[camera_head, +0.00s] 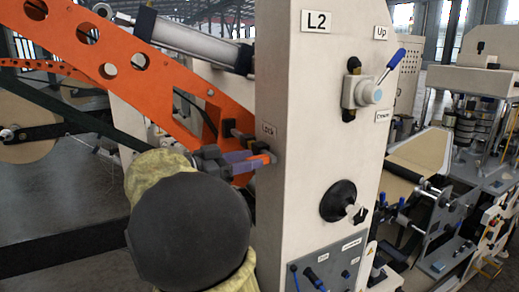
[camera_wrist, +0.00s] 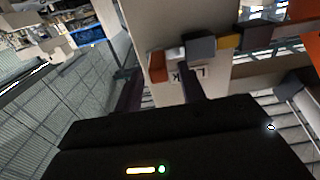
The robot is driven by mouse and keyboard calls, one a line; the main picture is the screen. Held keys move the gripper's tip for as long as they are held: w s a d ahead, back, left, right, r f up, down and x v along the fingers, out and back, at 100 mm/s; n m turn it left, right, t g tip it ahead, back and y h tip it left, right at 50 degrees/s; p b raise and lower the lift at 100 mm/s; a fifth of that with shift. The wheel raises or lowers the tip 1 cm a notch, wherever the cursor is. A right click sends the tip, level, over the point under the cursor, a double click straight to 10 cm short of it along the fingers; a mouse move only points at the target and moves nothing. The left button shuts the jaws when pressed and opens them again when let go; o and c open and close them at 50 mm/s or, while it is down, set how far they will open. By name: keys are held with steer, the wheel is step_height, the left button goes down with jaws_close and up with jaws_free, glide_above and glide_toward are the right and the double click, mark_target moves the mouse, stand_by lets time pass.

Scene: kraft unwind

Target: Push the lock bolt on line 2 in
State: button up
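The pale column with the L2 sign (camera_head: 316,21) stands in the middle of the head view. Its Lock label (camera_head: 269,130) is near the left edge, and the lock bolt (camera_head: 265,156) shows an orange-red part just below it. In the wrist view, the bolt's orange-red part (camera_wrist: 157,67) lies at the fingertips, with grey, yellow and dark parts in line to its right. My gripper (camera_head: 246,161) is at the bolt from the left. In the wrist view my gripper (camera_wrist: 161,78) has its fingers apart, with column face between them. Whether they touch the bolt is unclear.
An orange arm (camera_head: 150,50) with round holes slopes down to the column from the left. A blue-handled Up/Down lever (camera_head: 372,90), a black knob (camera_head: 338,200) and a lower control panel (camera_head: 325,270) are on the column. Machinery with a brown web (camera_head: 420,152) stands at right.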

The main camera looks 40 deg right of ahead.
mark_target(273, 155)
steer(key=shift+p+x, duration=0.55)
steer(key=shift+x, duration=1.3)
steer(key=shift+c, duration=0.2)
jaws_close()
